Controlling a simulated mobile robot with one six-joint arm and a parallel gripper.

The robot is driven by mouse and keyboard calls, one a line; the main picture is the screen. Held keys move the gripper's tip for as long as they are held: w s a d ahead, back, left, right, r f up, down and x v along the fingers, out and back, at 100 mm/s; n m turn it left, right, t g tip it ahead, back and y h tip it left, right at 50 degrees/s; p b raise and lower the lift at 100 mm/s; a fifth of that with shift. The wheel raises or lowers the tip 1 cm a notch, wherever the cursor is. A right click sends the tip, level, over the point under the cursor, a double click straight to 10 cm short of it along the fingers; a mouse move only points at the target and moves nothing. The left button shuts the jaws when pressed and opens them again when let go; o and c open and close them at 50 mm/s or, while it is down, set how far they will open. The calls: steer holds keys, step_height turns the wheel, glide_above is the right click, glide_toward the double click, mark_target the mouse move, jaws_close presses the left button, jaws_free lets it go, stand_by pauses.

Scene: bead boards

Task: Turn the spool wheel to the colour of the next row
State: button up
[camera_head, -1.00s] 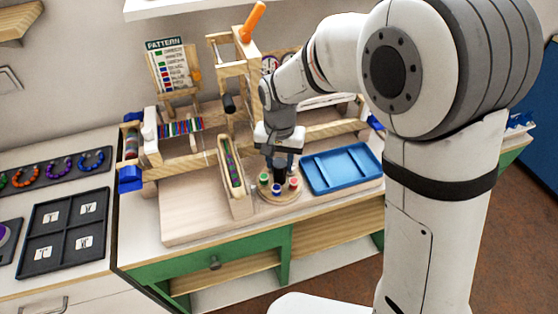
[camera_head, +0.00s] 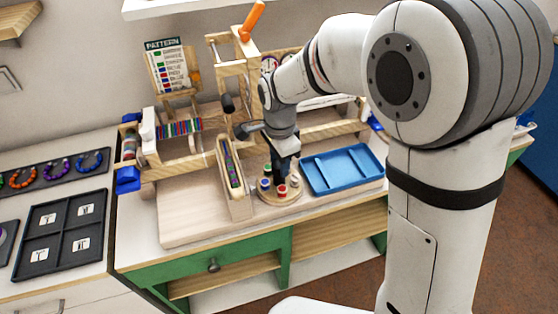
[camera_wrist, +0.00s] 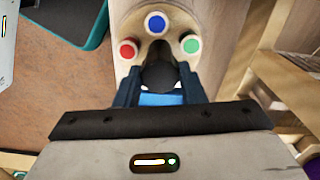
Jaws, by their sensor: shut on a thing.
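The spool wheel (camera_head: 292,199) is a round wooden disc on the bench, left of the blue tray. It carries small coloured spools around a black central knob. In the head view the red spool (camera_head: 282,190) is at the front and the blue spool (camera_head: 265,184) at front left. In the wrist view the red (camera_wrist: 128,48), blue (camera_wrist: 155,22) and green (camera_wrist: 190,44) spools show beyond the knob (camera_wrist: 158,72). My gripper (camera_wrist: 159,88) is shut on this knob, one finger on each side. The pattern card (camera_head: 168,66) stands at the back; its rows are too small to read surely.
A narrow wooden holder with coloured beads (camera_head: 240,208) stands close left of the wheel. The blue tray (camera_head: 343,168) is close on the right. A wooden frame with an orange handle (camera_head: 252,20) rises behind. A dark card tray (camera_head: 60,226) lies far left.

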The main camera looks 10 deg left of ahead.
steer(key=shift+m, duration=0.8)
steer(key=o, duration=1)
step_height(320, 180, up, 8)
steer(key=shift+f, duration=0.1)
